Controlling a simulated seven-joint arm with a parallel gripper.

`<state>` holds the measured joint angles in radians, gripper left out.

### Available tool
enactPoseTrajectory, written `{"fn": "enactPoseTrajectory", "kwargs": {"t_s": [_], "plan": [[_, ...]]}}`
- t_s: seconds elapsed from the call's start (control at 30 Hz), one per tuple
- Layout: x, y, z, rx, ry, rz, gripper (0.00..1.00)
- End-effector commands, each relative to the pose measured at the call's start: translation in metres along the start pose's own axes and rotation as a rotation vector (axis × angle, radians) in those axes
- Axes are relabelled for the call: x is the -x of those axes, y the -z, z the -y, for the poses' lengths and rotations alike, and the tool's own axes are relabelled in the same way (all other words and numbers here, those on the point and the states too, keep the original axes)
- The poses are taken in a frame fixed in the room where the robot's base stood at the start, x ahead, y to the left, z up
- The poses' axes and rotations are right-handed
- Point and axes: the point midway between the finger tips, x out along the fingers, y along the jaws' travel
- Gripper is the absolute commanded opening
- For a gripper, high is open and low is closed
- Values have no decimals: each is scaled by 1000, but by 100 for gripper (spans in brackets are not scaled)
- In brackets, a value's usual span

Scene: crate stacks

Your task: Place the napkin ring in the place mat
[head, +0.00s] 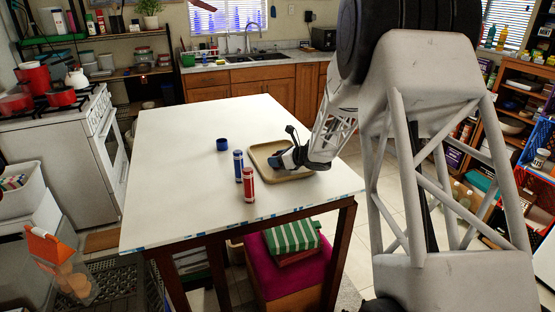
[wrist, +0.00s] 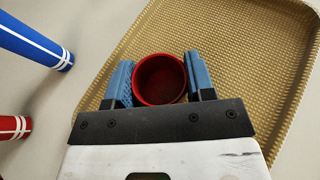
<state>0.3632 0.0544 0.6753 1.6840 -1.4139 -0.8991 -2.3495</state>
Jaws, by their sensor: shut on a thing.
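The napkin ring (wrist: 160,80) is a short, round red piece with a dark red inside, seen from above in the wrist view. My gripper (wrist: 160,82) is shut on it, with one blue finger pad on each side. In the head view my gripper (head: 285,158) is low over the place mat (head: 258,151) and hides the ring. The mat is tan with a raised rim; its woven surface (wrist: 235,50) lies under the ring in the wrist view. I cannot tell whether the ring touches the mat.
A blue cylinder (head: 238,164) and a red cylinder (head: 248,185), both with white bands, stand left of the mat. A short blue round piece (head: 222,144) sits farther left. The white table (head: 175,170) is clear on its left side.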

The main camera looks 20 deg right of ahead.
Motion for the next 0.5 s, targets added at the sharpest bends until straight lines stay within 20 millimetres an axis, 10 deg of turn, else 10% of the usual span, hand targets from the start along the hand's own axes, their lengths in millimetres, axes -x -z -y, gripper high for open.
{"fn": "enactPoseTrajectory", "kwargs": {"t_s": [0.4,0.43,0.5], "plan": [[-1,3,0,0,0,0,25],[-1,3,0,0,0,0,51],[-1,3,0,0,0,1,61]]}}
